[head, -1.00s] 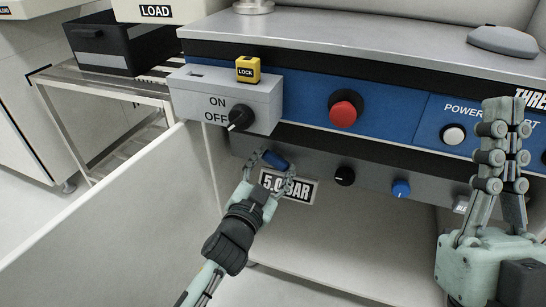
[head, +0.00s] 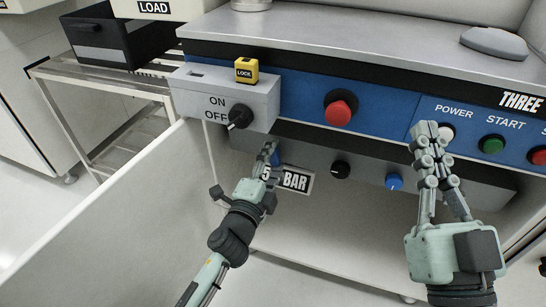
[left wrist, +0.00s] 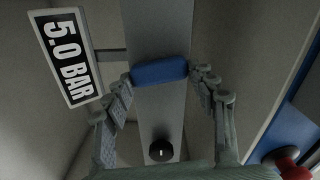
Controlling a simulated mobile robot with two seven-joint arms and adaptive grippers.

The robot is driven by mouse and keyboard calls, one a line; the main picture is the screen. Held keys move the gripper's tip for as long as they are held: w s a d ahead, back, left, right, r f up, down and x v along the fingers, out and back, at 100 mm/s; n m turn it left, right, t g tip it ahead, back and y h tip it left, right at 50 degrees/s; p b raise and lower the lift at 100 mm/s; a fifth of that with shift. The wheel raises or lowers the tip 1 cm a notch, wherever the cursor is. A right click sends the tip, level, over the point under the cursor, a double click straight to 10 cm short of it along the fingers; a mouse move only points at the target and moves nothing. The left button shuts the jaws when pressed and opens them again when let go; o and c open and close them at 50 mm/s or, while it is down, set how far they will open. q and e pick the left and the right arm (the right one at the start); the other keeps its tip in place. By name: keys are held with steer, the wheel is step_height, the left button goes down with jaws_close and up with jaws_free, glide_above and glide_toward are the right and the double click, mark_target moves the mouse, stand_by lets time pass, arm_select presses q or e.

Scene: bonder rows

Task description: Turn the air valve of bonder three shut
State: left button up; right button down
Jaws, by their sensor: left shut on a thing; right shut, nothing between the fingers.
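The blue valve handle (head: 277,158) is under the front of the bonder marked THREE (head: 521,101), beside the 5.0 BAR plate (head: 297,181). My left gripper (head: 268,160) is shut on this handle and hides most of it in the head view. In the left wrist view the handle (left wrist: 160,70) lies crosswise between the two fingers, one at each end. The plate (left wrist: 66,57) shows at upper left there. My right gripper (head: 430,130) is shut and empty, upright in front of the panel by the POWER button.
A grey switch box (head: 225,97) with an ON/OFF knob (head: 240,116) and yellow LOCK block (head: 247,70) is above the left gripper. A red button (head: 341,107), black knob (head: 340,169) and blue knob (head: 394,182) are to the right. A white panel (head: 110,215) stands left.

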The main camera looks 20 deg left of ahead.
arm_select(q)
steer(key=shift+m, duration=1.1)
arm_select(e)
steer(key=shift+w+a+f, duration=0.1)
steer(key=shift+f, duration=0.1)
steer(key=shift+f+g, duration=0.1)
steer(key=shift+g, duration=0.2)
arm_select(q)
steer(key=o, duration=1.2)
steer(key=shift+c, duration=0.2)
steer(key=s, duration=0.7)
steer(key=shift+s, duration=0.25)
steer(key=shift+a, duration=0.1)
